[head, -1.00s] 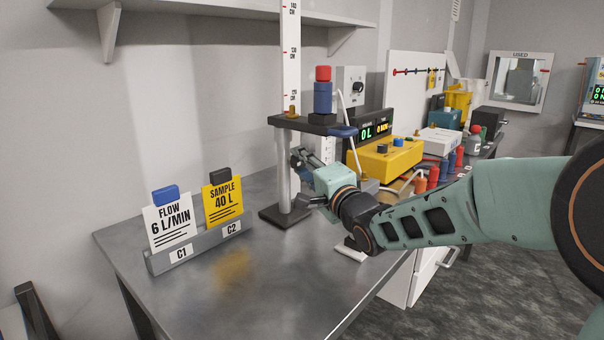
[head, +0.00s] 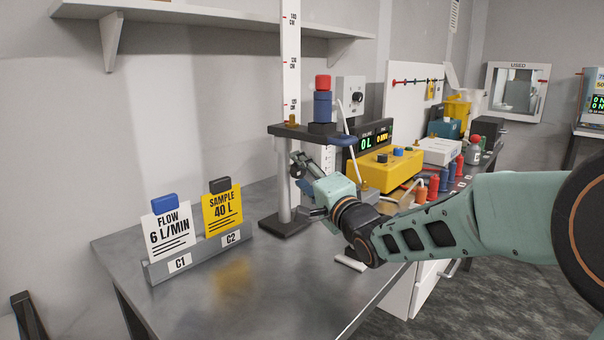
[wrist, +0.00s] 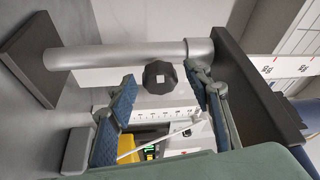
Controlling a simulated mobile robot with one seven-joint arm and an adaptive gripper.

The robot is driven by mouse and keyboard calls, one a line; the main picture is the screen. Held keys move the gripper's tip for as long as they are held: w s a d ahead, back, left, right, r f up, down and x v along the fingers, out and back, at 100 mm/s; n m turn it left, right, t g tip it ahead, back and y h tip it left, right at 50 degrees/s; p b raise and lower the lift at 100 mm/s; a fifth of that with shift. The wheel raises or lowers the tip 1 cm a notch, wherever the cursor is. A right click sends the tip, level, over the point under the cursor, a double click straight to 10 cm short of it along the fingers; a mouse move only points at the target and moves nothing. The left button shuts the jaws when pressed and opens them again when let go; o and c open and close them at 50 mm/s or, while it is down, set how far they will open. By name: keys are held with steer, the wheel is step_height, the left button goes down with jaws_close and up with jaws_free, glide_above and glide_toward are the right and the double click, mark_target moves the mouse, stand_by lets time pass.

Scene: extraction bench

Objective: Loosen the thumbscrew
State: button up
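My gripper (wrist: 161,84) is open, with one blue-padded finger on each side of the knob and a clear gap to both. In the head view my gripper (head: 301,187) is beside the post (head: 284,190), below the stand's dark platform (head: 290,131). I cannot make out the knob in the head view.
The platform carries a blue and red stack (head: 323,97). The stand's dark base (head: 284,227) rests on the metal bench. A card holder (head: 205,257) with two cards stands at left. A yellow device (head: 385,172) and several coloured bottles are at right. The bench front is clear.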

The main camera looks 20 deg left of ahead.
steer(key=shift+d, duration=0.1)
steer(key=v, duration=1.2)
